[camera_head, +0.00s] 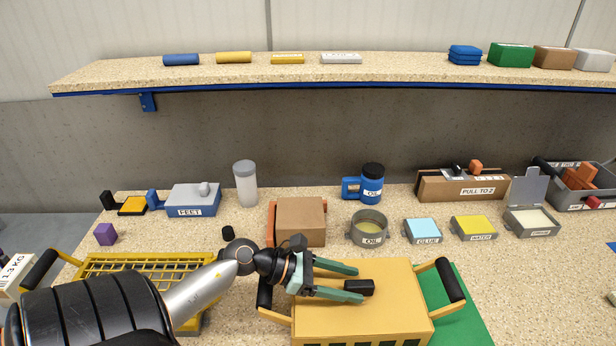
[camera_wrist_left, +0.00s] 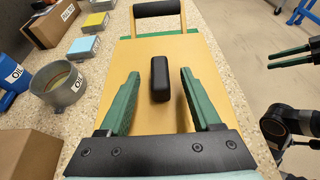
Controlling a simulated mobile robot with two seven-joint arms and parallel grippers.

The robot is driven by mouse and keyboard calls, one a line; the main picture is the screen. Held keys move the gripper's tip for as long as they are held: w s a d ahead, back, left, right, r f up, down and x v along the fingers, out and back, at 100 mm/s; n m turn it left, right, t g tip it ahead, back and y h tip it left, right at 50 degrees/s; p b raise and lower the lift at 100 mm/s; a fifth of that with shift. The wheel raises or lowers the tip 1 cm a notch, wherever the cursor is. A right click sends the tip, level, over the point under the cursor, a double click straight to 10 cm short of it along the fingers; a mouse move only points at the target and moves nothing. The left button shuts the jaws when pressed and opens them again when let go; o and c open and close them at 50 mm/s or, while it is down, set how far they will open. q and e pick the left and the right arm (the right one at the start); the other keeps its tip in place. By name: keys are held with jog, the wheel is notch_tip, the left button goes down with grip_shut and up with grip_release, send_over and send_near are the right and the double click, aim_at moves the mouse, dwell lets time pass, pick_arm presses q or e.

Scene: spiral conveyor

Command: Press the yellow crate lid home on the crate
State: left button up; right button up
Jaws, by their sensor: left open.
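The yellow lid (camera_head: 318,313) is a flat panel with a black knob (camera_head: 360,287). It lies over the yellow crate (camera_head: 385,333), which has dark slots in front and black grips (camera_head: 450,280) at its sides. I cannot tell whether the lid is fully seated. My left gripper (camera_head: 360,284) is open above the lid, its green fingers on either side of the knob. In the left wrist view the knob (camera_wrist_left: 160,80) stands between the fingertips (camera_wrist_left: 161,73), with gaps both sides. My right gripper (camera_wrist_left: 268,62) shows at the right edge of that view, away from the crate.
A green mat (camera_head: 466,318) lies under the crate. A yellow slatted crate (camera_head: 140,264) stands left. A cardboard box (camera_head: 300,221), an OIL tin (camera_head: 369,228), a GLUE box (camera_head: 422,231) and a WATER box (camera_head: 473,228) stand behind. A shelf (camera_head: 400,72) spans the back.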

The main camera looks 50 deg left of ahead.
pick_arm(q)
jog(key=v, duration=0.9)
jog(key=shift+s+a+r, duration=0.15)
jog(key=shift+s+a, duration=0.05)
jog(key=shift+s, duration=0.05)
